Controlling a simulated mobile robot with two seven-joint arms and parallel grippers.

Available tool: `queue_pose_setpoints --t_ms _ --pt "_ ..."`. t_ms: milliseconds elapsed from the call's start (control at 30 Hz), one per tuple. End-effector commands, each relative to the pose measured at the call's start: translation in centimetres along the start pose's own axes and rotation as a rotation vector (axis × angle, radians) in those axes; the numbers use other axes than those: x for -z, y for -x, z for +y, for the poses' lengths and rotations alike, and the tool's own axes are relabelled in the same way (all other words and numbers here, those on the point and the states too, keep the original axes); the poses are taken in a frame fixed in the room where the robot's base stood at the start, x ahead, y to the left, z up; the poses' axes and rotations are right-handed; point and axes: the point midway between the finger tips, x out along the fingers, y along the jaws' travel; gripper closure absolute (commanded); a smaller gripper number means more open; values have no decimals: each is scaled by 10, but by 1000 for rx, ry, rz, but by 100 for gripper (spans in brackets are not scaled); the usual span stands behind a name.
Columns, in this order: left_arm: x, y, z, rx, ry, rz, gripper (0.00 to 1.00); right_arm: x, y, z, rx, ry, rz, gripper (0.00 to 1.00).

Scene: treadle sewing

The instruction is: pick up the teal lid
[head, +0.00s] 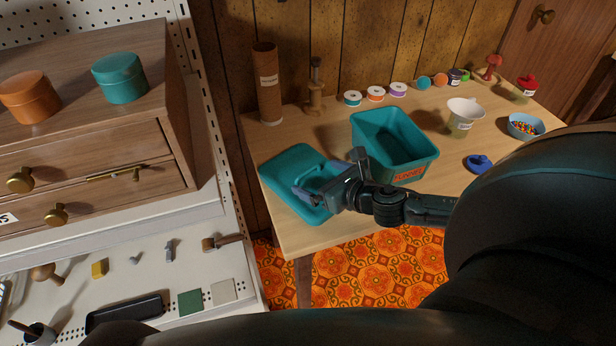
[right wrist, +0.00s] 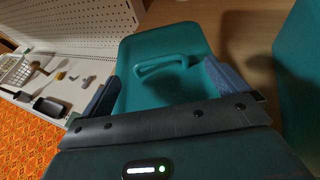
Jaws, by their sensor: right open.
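The teal lid (head: 285,172) lies flat on the wooden table at its left end, beside a teal bin (head: 393,165) with a label on its front. My right gripper (head: 318,191) is over the lid, coming from the right, with its fingers spread. In the right wrist view the lid (right wrist: 160,60) lies ahead between the two open fingers, and its raised loop handle (right wrist: 163,66) shows near the middle. The fingers do not visibly close on the handle; the exact height of the gripper above the lid is hard to tell. My left gripper is not in view.
A brown cardboard tube (head: 267,85) and a wooden stand (head: 316,92) are behind the lid. A shelf with drawers (head: 95,160) borders the left.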

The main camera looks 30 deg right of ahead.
Motion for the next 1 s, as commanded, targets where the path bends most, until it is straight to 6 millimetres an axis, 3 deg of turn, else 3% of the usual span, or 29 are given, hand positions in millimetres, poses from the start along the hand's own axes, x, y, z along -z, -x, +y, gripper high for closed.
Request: queue_pose_setpoints --t_ms 200,467,1000 --pt "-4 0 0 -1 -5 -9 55 0 -23 0 1 -1 0 1" --pt "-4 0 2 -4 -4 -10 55 0 -25 1 -1 1 1 1" --pt "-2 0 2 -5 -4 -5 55 0 -25 1 0 1 1 43"
